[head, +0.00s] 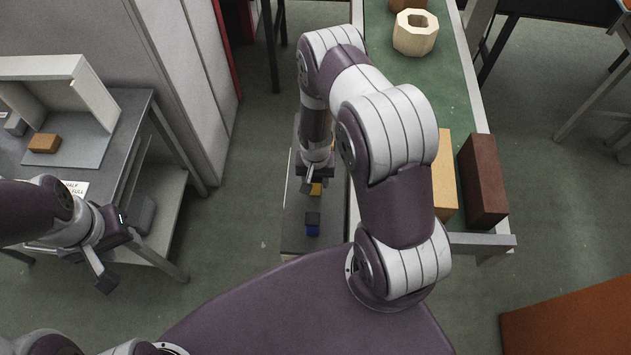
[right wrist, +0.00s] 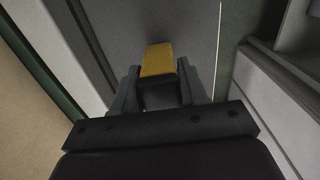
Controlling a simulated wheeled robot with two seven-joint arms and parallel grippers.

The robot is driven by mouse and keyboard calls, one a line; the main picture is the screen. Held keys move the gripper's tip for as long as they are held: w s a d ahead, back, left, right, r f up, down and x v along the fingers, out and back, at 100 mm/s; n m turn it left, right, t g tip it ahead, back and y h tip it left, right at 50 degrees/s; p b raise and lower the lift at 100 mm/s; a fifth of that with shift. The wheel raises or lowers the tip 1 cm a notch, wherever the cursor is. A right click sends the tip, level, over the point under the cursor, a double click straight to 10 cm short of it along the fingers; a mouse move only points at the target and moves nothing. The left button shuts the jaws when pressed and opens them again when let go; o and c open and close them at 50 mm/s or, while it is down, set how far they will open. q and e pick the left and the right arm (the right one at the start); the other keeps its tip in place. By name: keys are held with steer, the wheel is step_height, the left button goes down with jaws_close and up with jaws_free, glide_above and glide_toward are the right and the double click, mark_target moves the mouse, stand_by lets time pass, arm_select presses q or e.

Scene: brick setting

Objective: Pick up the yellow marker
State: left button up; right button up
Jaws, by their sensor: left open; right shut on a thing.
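The yellow marker (right wrist: 158,61) is a short block with a yellow top and a dark lower part, seen in the right wrist view. My right gripper (right wrist: 158,88) is shut on it, with one finger on each side. In the head view the yellow marker (head: 315,189) shows just below my right gripper (head: 313,180), partly hidden by it, over a grey surface. I cannot tell whether it still touches that surface. My left gripper (head: 104,277) is open and empty at the left, beside the grey table.
A grey table (head: 128,110) stands left.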

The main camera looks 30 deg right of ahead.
steer(key=shift+w+r, duration=0.1)
steer(key=shift+r, duration=0.15)
steer(key=r+b, duration=0.1)
steer(key=r, duration=0.1)
steer(key=d+r, duration=0.1)
steer(key=r, duration=0.1)
steer(key=shift+b, duration=0.35)
steer(key=s+d+r+b, duration=0.1)
steer(key=s+d+r, duration=0.1)
steer(key=d, duration=0.3)
steer(key=s+d+r+b, duration=0.1)
steer(key=s+d+r, duration=0.1)
steer(key=d+r, duration=0.2)
steer(key=shift+s+d+r, duration=0.25)
steer(key=shift+s+d, duration=0.1)
steer(key=shift+d, duration=0.05)
